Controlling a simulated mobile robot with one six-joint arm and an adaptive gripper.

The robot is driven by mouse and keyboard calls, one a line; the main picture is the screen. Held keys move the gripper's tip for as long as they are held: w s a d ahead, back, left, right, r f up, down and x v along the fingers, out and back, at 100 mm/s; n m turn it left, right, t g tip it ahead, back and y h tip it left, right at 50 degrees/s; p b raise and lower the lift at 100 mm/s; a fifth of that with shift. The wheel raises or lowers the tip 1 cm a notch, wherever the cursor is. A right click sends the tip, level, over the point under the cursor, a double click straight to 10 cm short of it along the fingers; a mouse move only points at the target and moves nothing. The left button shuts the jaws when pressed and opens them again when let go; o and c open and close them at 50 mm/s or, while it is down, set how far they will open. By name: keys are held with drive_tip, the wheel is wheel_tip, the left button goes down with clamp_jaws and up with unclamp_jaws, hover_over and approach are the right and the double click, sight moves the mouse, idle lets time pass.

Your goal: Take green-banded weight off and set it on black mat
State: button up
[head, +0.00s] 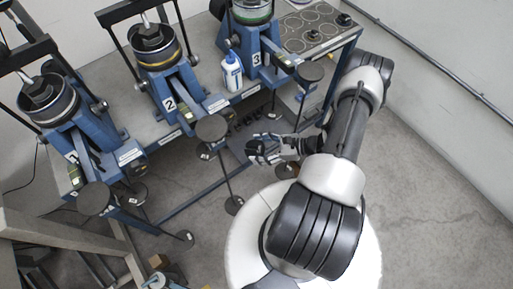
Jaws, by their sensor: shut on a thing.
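My gripper (259,151) is low in front of the bench, near the hanger of lever frame 3 (262,58). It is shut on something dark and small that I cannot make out. No green band shows at the fingers. Frame 3's hanger has a dark round top plate (311,72) and a low dark disc (286,171) beside my wrist. A green ring (250,14) is on the cell at the top of frame 3, not on a loose weight I can identify. I cannot clearly pick out a black mat.
Lever frames 2 (168,97) and 1 (75,145) stand to the left. Frame 2's hanger plate (211,128) is left of my gripper. A white-and-blue bottle (232,72) and a panel with circles (308,27) are on the bench. Open floor (430,210) lies right.

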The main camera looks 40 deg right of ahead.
drive_tip(key=shift+s+d+r+b, duration=0.1)
drive_tip(key=shift+s+d+b, duration=0.65)
drive_tip(key=shift+s+d, duration=1.2)
drive_tip(key=shift+s+d, duration=0.1)
